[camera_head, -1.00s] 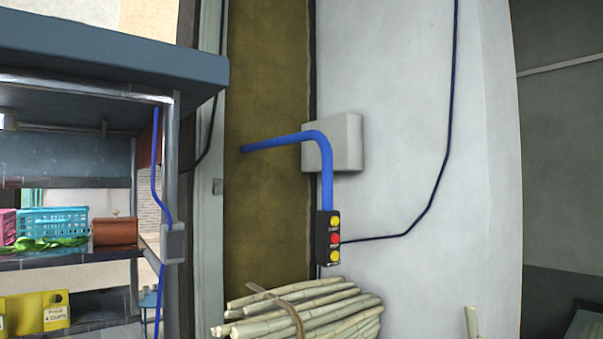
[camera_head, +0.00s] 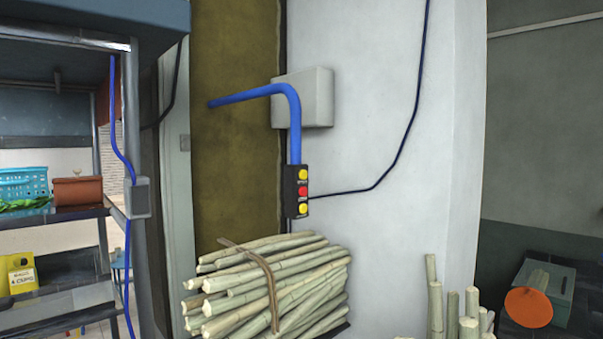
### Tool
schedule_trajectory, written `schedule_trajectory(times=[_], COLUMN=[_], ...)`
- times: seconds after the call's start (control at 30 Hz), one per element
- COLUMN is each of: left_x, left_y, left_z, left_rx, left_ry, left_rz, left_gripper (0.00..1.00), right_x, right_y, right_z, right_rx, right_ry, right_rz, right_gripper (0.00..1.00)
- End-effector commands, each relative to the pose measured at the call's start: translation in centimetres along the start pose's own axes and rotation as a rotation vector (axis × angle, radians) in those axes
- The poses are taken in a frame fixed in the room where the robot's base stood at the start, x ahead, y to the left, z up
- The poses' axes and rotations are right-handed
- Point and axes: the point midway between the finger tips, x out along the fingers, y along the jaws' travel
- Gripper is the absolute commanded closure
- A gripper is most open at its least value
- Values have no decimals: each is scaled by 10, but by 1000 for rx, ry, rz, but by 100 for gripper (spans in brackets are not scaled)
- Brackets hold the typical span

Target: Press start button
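A dark control box (camera_head: 297,191) hangs at the lower end of a thick blue pipe, in front of the pale wall. On its face are a yellow button (camera_head: 303,174) at the top, a red button (camera_head: 302,191) in the middle and another yellow button (camera_head: 303,208) at the bottom. Small labels sit by the buttons but are too small to read, so I cannot tell which one is start. Neither of my grippers shows in the view.
A tied bundle of sugarcane (camera_head: 265,285) lies below the control box. More cane pieces (camera_head: 468,310) stand upright at the bottom right. A metal shelf stall (camera_head: 55,215) with a blue basket (camera_head: 24,186) stands at left. A grey box (camera_head: 316,97) is on the wall.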

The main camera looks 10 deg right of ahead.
Motion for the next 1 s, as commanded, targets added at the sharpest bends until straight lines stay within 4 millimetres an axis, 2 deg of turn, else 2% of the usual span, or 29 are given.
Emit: schedule_trajectory(times=[0.37,0.73,1.0], left_x=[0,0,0], left_y=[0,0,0], left_z=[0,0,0], left_rx=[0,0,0], left_ry=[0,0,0], left_rz=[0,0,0], left_gripper=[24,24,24], right_x=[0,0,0], right_y=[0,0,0], right_z=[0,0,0], right_rx=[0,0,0], right_ry=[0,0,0], right_rz=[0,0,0], right_gripper=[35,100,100])
